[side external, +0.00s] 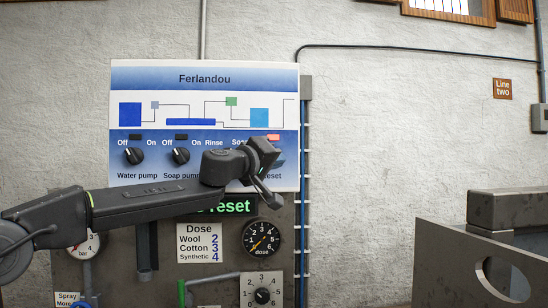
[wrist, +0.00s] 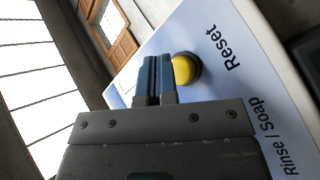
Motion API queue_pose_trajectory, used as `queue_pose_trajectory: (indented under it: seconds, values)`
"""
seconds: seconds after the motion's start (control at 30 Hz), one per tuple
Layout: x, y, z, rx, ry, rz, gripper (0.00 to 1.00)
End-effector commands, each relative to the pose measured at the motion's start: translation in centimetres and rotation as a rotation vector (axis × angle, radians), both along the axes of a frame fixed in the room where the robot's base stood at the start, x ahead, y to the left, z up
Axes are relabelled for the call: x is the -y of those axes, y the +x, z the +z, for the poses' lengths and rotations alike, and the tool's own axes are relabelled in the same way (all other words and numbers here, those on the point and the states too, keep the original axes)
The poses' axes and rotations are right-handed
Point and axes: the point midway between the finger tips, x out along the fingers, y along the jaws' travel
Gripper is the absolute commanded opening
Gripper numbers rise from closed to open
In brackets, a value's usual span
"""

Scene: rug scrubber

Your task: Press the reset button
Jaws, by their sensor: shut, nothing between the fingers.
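The reset button is a yellow round button (wrist: 184,69) in a dark ring, labelled "Reset" in the wrist view. My gripper (wrist: 156,66) is shut and empty, its two blue-grey fingers side by side. In the wrist view the fingertips appear just left of the button; I cannot tell whether they touch it. In the side external view my gripper (side external: 277,158) is in front of the control panel's lower right corner. It hides the button there, and only "reset" of its label shows below.
The Ferlandou control panel (side external: 205,75) has a water pump knob (side external: 134,156) and a soap pump knob (side external: 181,156) left of my gripper. A red lamp (side external: 273,137) shows above it. A green display (side external: 238,206) and a dose gauge (side external: 262,238) are below. A grey metal housing (side external: 450,265) stands at right.

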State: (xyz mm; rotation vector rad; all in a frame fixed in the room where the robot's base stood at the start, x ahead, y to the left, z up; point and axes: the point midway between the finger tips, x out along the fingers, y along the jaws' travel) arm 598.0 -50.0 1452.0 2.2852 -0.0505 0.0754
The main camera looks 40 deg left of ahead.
Motion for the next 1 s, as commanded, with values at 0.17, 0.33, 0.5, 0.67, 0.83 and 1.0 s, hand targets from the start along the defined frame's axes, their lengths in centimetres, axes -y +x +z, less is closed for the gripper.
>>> queue_pose_trajectory:
  seconds: [0.17,0.33,0.5,0.67,0.83,1.0]
  values:
    - [-0.02,0.02,-0.01,0.0,0.0,0.0,0.0]
    - [-0.32,0.36,-0.04,-0.001,0.001,0.001,0.0]
    - [-0.6,0.62,0.02,0.0,0.0,0.0,0.0]
    - [-0.59,0.61,0.02,0.0,0.0,0.0,0.0]
    - [-0.63,0.65,0.0,0.0,0.0,0.0,0.0]
    - [-0.77,0.79,-0.01,0.0,0.001,0.0,0.0]
